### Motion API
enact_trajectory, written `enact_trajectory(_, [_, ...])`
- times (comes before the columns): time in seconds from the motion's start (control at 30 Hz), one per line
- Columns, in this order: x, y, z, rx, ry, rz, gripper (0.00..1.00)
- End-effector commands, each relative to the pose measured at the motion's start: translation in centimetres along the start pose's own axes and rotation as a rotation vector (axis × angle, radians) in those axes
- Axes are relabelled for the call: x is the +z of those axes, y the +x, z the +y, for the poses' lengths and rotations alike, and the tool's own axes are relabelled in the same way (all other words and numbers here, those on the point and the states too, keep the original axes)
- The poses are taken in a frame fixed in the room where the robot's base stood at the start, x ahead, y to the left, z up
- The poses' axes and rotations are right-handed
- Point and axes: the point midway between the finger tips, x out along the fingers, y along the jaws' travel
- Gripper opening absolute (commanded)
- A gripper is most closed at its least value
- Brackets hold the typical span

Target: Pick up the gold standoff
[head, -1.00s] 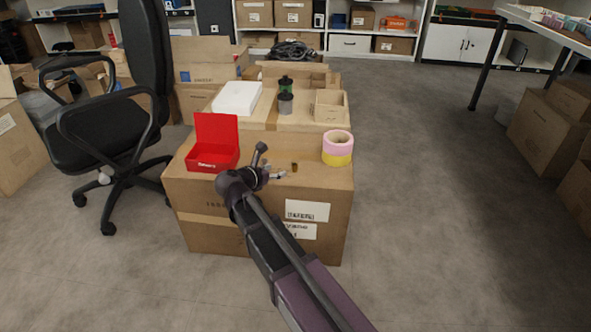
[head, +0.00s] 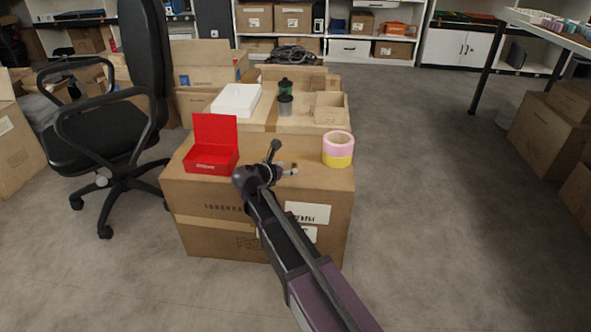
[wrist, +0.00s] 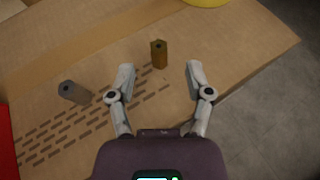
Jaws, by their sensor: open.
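The gold standoff (wrist: 159,54) stands on the carton top in the wrist view, upright, with a dark hole in its top end. My gripper (wrist: 159,70) is open, one finger to each side of the line to the standoff. The standoff is just ahead of the fingertips, roughly midway between them, and nothing is held. In the head view my gripper (head: 286,170) is low over the front carton, and the small standoff beside it is hard to make out.
A grey standoff (wrist: 74,92) is left of my left finger. On the front carton (head: 205,230) are an open red box (head: 212,160) at left and pink and yellow tape rolls (head: 338,150) at right. A black office chair (head: 105,125) stands left.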

Motion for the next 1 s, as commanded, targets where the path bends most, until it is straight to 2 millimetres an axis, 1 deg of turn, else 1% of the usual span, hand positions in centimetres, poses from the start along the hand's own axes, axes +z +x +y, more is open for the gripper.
enact_trajectory(0.3, [0.0,3.5,0.2,-0.001,0.0,0.0,0.66])
enact_trajectory(0.43, [0.1,4.6,0.1,-0.001,0.001,0.0,0.66])
enact_trajectory(0.57, [0.2,4.9,0.1,0.0,0.0,0.0,0.66])
enact_trajectory(1.0, [0.2,4.9,0.1,0.0,0.0,0.0,0.66])
